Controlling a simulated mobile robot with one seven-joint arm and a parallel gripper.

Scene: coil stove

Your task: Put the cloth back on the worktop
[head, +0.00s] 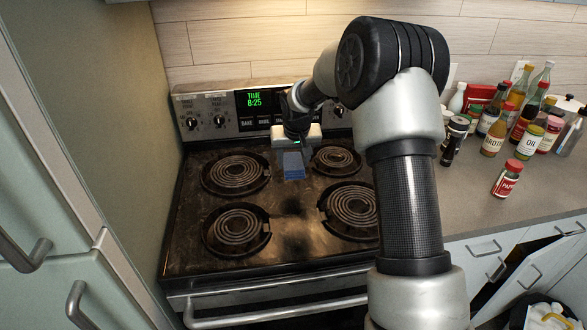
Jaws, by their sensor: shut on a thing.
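The blue cloth (293,165) is a small folded piece at the back middle of the stove, between the two rear coils. My gripper (296,150) is shut on the cloth from above; its fingertips are small and partly hidden. I cannot tell whether the cloth touches the stove top. The grey worktop (460,200) lies to the right of the stove, partly hidden by my arm.
The coil stove (285,235) has several coils. Many bottles and jars crowd the back of the worktop; a red-capped jar (507,179) stands nearer the front. The worktop's front part is clear. A drawer or door (525,270) stands ajar at lower right.

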